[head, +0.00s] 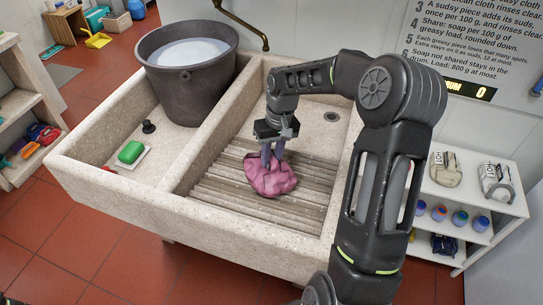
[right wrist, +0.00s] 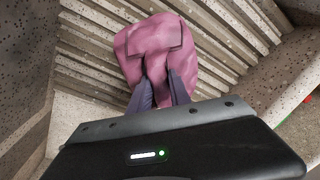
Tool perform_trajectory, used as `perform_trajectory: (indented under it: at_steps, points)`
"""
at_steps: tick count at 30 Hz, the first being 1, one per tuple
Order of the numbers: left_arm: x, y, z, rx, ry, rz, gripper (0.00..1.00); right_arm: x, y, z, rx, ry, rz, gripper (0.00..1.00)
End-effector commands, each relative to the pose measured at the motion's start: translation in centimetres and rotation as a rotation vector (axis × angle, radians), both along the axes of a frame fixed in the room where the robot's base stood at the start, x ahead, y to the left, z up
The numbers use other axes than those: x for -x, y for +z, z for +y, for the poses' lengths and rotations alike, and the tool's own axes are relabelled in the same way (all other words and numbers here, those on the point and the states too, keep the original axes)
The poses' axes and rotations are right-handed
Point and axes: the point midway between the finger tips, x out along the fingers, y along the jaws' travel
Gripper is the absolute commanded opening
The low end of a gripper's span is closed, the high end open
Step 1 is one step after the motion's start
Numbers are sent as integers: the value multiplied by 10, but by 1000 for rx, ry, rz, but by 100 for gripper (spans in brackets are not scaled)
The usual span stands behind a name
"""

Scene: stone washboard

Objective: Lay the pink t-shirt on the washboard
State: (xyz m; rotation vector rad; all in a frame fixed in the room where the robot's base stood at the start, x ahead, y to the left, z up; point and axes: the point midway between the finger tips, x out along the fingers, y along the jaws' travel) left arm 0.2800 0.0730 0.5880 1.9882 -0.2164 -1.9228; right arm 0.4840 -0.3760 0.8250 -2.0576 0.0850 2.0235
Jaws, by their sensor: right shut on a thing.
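The pink t-shirt (head: 271,179) is a crumpled bundle on the ridged stone washboard (head: 225,178) in the right basin of the sink. It also shows in the right wrist view (right wrist: 160,52), lying against the ridges of the washboard (right wrist: 82,62). My right gripper (head: 272,153) points down from above and is shut on the top of the t-shirt. Its two fingers also show in the right wrist view (right wrist: 160,88), pinching the cloth. Whether the shirt's full weight rests on the ridges I cannot tell. My left gripper is not in view.
A dark bucket (head: 180,88) of whitish liquid stands in the left basin. A green soap bar (head: 131,152) lies on a white dish there, near a black plug (head: 148,127). A stone divider (head: 222,97) separates the basins. A white shelf (head: 465,188) stands at right.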

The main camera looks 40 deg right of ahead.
Motion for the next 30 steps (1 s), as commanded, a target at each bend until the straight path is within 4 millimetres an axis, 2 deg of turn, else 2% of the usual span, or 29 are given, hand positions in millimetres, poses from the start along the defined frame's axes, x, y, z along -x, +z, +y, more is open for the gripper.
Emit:
perform_trajectory:
  at_steps: [30]
  points:
    - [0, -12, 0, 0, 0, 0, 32, 2, -16, 3, 0, 0, -1, 0]
